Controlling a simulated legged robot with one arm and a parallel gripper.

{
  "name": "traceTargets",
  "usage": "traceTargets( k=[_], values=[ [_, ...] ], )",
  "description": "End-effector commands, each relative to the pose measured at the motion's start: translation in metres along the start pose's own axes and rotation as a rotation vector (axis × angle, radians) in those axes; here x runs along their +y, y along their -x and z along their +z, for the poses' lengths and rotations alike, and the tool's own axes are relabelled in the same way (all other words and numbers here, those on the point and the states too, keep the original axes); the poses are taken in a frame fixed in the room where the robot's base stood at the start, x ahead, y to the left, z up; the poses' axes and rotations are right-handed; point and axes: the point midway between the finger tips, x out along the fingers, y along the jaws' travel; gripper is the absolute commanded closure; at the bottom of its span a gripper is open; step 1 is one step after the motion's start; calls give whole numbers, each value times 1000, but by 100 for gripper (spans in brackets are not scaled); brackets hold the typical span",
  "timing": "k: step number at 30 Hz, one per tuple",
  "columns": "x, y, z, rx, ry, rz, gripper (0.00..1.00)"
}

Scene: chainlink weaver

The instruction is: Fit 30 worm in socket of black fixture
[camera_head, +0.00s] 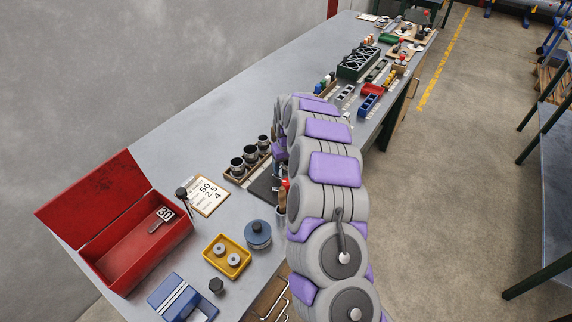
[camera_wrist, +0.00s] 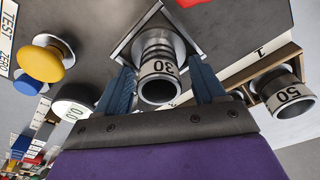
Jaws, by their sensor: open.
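In the wrist view, the 30 worm (camera_wrist: 160,72), a dark ringed cylinder with a pale band marked 30, stands in the metal-edged diamond-shaped socket (camera_wrist: 185,33) of the black fixture (camera_wrist: 240,22). How deep it sits I cannot tell. My gripper (camera_wrist: 163,82) is open, with one blue finger on each side of the worm. The fingers look apart from its sides. In the head view, part of the black fixture (camera_head: 263,187) shows beside my arm, which hides the worm and my gripper.
A wooden rack (camera_head: 237,181) with dark cylinders stands beside the fixture; the wrist view shows one marked 50 (camera_wrist: 287,95). A yellow knob (camera_wrist: 46,62) and a white dial (camera_wrist: 72,112) are at left. A red box (camera_head: 130,235) and yellow tray (camera_head: 226,270) lie nearer.

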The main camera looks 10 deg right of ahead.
Motion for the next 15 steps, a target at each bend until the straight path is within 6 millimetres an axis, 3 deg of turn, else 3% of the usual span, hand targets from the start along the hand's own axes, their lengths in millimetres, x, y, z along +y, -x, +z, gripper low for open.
traceTargets(
  k=[8, 15],
  values=[
    [-1, 7, 0, -1, 0, -1, 28],
    [0, 41, 0, -1, -1, -1, 28]
  ],
)
